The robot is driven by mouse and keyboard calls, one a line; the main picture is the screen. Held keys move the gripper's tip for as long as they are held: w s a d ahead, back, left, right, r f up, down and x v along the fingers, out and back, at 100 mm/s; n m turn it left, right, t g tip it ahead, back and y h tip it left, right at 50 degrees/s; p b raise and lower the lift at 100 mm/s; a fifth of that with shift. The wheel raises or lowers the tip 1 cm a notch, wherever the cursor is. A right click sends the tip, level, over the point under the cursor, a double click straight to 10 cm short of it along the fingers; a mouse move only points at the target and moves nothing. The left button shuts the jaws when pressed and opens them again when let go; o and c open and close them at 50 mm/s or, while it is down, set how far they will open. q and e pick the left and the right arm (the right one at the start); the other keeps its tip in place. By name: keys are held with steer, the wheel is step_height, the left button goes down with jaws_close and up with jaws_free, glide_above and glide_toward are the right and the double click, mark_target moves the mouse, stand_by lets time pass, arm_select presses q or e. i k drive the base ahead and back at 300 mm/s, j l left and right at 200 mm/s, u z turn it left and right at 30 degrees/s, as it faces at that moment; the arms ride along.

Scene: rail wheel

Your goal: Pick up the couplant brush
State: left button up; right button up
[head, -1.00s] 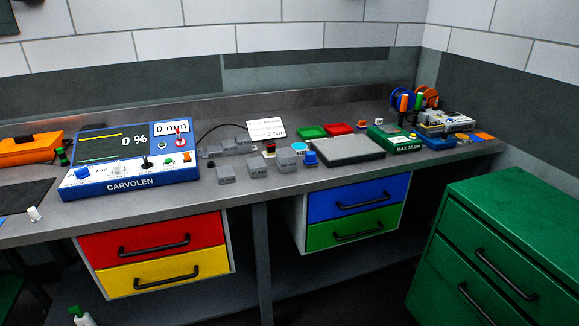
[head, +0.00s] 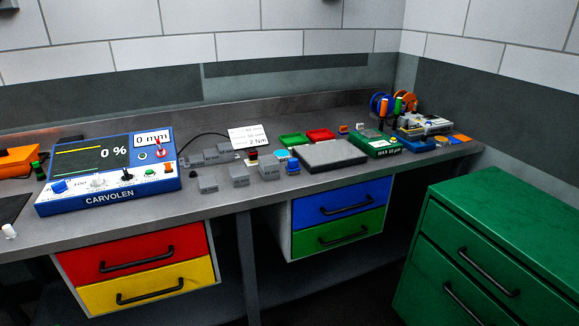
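I cannot pick out the couplant brush for certain. Several upright handles, one of them orange (head: 398,105), stand at the back right end of the bench (head: 215,212); they are too small to tell whether one is a brush. Neither of my grippers is in view.
A blue CARVOLEN console (head: 108,195) stands on the left of the bench. Grey blocks (head: 239,176), a grey plate (head: 335,156), green (head: 296,140) and red (head: 320,135) trays and a green box (head: 376,145) follow rightward. A green cabinet (head: 500,195) stands at the front right.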

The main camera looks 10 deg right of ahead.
mark_target(292, 168)
steer(key=i+j, duration=0.1)
steer(key=i, duration=0.35)
steer(key=i+j+z, duration=0.1)
steer(key=i, duration=0.35)
steer(key=i+j, duration=0.15)
steer(key=i, duration=0.3)
steer(key=z, duration=0.05)
